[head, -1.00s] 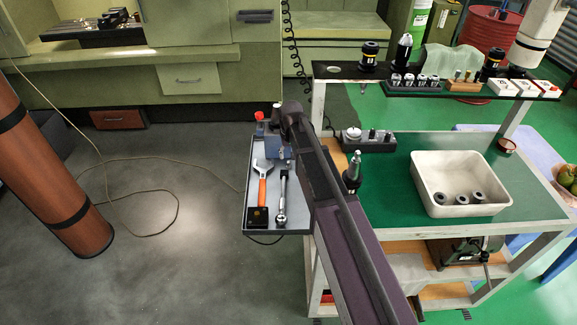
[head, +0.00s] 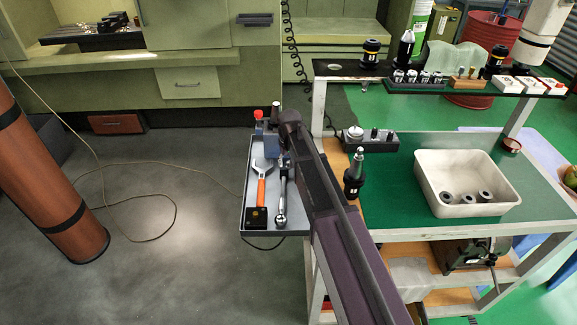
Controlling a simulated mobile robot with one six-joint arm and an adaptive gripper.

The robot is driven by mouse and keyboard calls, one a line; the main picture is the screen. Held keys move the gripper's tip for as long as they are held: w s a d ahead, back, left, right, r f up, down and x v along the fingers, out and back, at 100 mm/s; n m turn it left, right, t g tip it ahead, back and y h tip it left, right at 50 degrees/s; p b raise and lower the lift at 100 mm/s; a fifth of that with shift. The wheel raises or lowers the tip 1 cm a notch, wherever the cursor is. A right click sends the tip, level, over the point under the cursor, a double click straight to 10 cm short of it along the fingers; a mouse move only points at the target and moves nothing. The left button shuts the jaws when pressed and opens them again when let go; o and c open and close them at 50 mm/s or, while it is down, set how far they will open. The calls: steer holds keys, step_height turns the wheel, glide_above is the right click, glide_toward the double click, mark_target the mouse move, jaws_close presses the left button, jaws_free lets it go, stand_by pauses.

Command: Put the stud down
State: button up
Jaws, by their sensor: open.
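My arm reaches from the lower right up to the tray (head: 252,222) at the cart's left side. Its end is over the blue fixture (head: 270,143), and my gripper's fingers are hidden there. I cannot make out a stud near the arm's end. A grey block (head: 356,143) with small upright dark pieces (head: 374,133) stands at the back left of the green cart top; I cannot tell whether they are studs. A black tool holder (head: 353,182) with a silver taper stands upright on the wooden strip right of my arm.
A wrench with an orange handle (head: 261,192), a ratchet (head: 281,204) and a black square piece (head: 256,217) lie on the tray. A white bin (head: 428,186) with several dark rings stands on the green top (head: 395,205). A raised shelf (head: 345,70) behind carries holders and boxes.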

mark_target(288, 160)
jaws_close()
stand_by(0.3)
steer(key=shift+r, duration=0.15)
step_height(288, 160, up, 4)
steer(key=p, duration=0.3)
steer(key=shift+f+p, duration=0.25)
steer(key=shift+p, duration=0.15)
steer(key=s+d, duration=0.1)
steer(key=s, duration=0.9)
steer(key=s+d+r+p, duration=0.1)
steer(key=s, duration=0.4)
steer(key=shift+s+d+r, duration=0.1)
steer(key=shift+s+d, duration=0.25)
steer(key=shift+s, duration=0.05)
